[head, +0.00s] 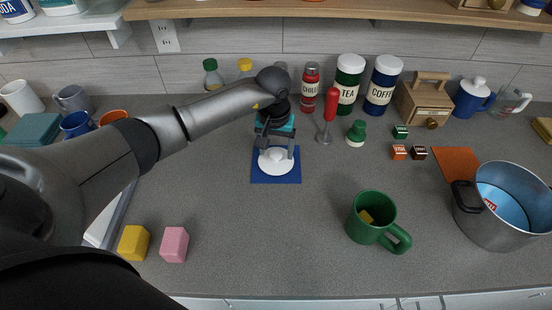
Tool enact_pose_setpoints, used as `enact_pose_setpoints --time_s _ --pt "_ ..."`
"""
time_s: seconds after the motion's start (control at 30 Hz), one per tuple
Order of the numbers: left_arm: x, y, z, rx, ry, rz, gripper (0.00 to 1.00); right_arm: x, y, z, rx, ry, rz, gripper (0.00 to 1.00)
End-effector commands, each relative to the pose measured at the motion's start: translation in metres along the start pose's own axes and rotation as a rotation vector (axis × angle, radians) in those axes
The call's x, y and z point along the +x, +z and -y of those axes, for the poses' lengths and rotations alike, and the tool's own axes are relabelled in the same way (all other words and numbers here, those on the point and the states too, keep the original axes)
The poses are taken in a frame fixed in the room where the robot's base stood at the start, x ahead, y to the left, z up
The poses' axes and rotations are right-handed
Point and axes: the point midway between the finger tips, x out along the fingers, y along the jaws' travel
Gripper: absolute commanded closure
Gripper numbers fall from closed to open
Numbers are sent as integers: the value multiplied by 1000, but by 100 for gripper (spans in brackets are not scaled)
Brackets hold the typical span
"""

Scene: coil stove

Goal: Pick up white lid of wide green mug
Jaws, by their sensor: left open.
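The wide green mug (372,222) stands uncovered at the front right of the counter, its handle to the lower right. Something yellow shows inside it. The white lid (276,163) lies on a dark blue square mat (262,179) in the middle of the counter. My left gripper (276,155) is open just above the lid, with its fingers to either side of the lid's top. Whether the fingers touch the lid, I cannot tell. The gripper hides the lid's far part. My right gripper does not show.
A red-handled tool (330,108), a red chili bottle (310,88) and the tea canister (348,84) stand right of the gripper. A steel pot (500,222) is at the right. Yellow (134,243) and pink blocks (174,245) lie front left. The front middle is clear.

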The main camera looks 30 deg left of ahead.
Motion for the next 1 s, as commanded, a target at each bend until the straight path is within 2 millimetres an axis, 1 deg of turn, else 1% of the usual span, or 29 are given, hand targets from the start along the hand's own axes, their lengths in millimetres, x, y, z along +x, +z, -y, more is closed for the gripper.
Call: enact_pose_setpoints --time_s 0.07,0.1,0.73,0.77,1.0 --pt "0 0 0 0 0 0 23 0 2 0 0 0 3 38" --pt "0 0 0 0 0 0 27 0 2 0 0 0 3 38" --pt "-1 0 0 0 0 0 98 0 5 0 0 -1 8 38" --pt "-1 0 0 0 0 0 100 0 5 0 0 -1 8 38" --pt "-1 0 0 0 0 0 100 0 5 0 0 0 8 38"
